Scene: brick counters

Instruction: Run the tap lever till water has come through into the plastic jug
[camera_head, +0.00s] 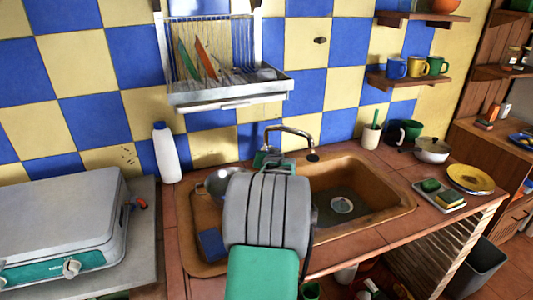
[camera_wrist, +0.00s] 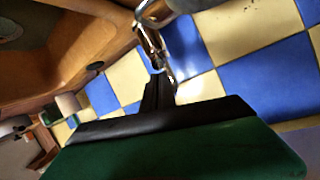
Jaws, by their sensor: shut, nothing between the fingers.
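The metal tap (camera_head: 297,132) rises behind the sink (camera_head: 395,212), its spout curving right over the right basin. It shows close up in the wrist view (camera_wrist: 150,42). My gripper (camera_head: 268,158) is at the tap's base, mostly hidden behind my grey wrist in the head view. In the wrist view my gripper (camera_wrist: 158,92) has its dark fingers shut and empty, their tips close to the metal tap parts. I cannot tell whether they touch the lever, and the lever is not clear. No plastic jug can be made out for certain. No water shows below the spout.
A round metal pan (camera_head: 220,182) and a blue block (camera_head: 211,244) are in the left basin, partly behind my arm. A white bottle (camera_head: 166,155) stands left of the sink. A dish rack (camera_head: 230,90) hangs above. The right basin looks clear around its drain (camera_head: 342,205).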

